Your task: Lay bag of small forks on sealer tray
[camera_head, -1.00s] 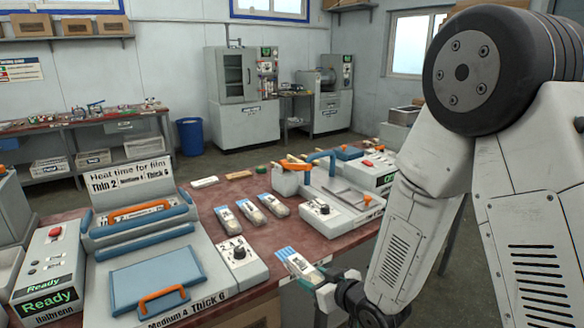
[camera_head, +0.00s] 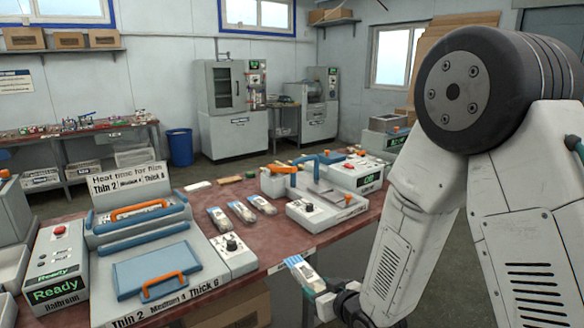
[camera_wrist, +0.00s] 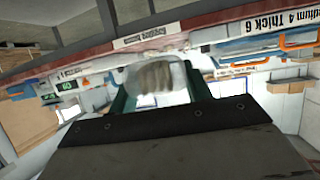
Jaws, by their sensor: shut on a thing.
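My gripper (camera_head: 318,292) is shut on a clear bag with a blue-and-white striped end (camera_head: 303,270). It holds the bag tilted in the air, just off the table's front edge. In the wrist view, the clear bag (camera_wrist: 156,76) shows pale brownish contents between the green fingers of my gripper (camera_wrist: 160,98); I cannot make out fork shapes. The sealer (camera_head: 140,208) stands at the left of the table, with an orange handle. Its blue tray (camera_head: 153,268) lies flat in front, left of my gripper, and is bare apart from an orange handle at its front.
Several similar bags lie on the red table, one nearest the dial box (camera_head: 219,218). A second machine with a blue handle (camera_head: 320,205) stands at the right. A control box with a green "Ready" display (camera_head: 57,290) flanks the sealer. Floor right of the table is partly open.

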